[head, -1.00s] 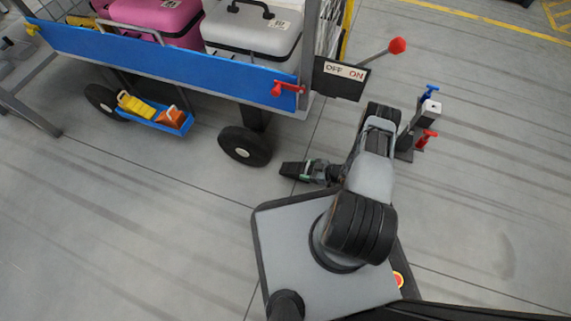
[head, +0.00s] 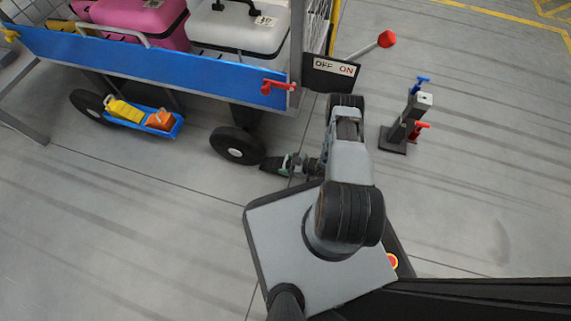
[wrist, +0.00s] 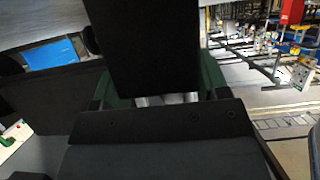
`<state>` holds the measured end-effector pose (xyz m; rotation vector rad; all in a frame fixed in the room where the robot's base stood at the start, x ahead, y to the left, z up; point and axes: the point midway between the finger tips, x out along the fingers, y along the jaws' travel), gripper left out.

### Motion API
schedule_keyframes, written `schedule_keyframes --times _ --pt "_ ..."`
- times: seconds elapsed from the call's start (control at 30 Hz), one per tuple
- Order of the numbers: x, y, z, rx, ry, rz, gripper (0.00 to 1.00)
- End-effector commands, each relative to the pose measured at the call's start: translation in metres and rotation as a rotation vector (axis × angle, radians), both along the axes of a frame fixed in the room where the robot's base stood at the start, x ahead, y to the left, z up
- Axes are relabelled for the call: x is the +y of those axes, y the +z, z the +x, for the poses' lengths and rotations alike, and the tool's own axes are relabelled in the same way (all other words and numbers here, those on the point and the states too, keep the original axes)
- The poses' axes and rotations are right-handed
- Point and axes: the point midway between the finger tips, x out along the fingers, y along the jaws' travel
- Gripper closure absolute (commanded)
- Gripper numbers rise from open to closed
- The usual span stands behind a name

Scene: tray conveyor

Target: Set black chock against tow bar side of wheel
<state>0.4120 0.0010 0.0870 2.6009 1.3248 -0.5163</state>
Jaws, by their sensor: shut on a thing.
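The near cart wheel (head: 237,145) is black with a pale hub and stands on the floor under the cart's right part. My gripper (head: 284,165) is low, just right of this wheel, and shut on the black chock (head: 268,164). The chock's thin end points left, close to the wheel's lower right edge. I cannot tell whether they touch. In the wrist view the dark chock (wrist: 143,45) fills the upper middle between the green-edged fingers. I cannot make out a tow bar for certain.
A blue tray (head: 174,134) with yellow and orange chocks hangs under the cart (head: 150,62), near another wheel (head: 88,104). An OFF/ON plate (head: 331,74) and a red-knobbed lever (head: 386,39) are at the cart's right end. A post (head: 405,125) with blue and red handles stands right of my arm.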

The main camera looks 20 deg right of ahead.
Motion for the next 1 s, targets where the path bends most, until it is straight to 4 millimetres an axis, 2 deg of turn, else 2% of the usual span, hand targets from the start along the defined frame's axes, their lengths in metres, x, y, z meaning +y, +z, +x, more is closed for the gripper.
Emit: schedule_keyframes --times 0.67,0.7,0.93,1.0 --pt "0.000 -0.011 0.001 -0.002 -0.001 0.001 0.75" --pt "0.000 -0.012 0.000 -0.001 0.000 -0.001 0.31" --pt "0.000 -0.013 0.000 -0.002 0.000 -0.003 0.09" --pt "0.000 -0.013 0.000 -0.002 0.000 -0.003 0.06"
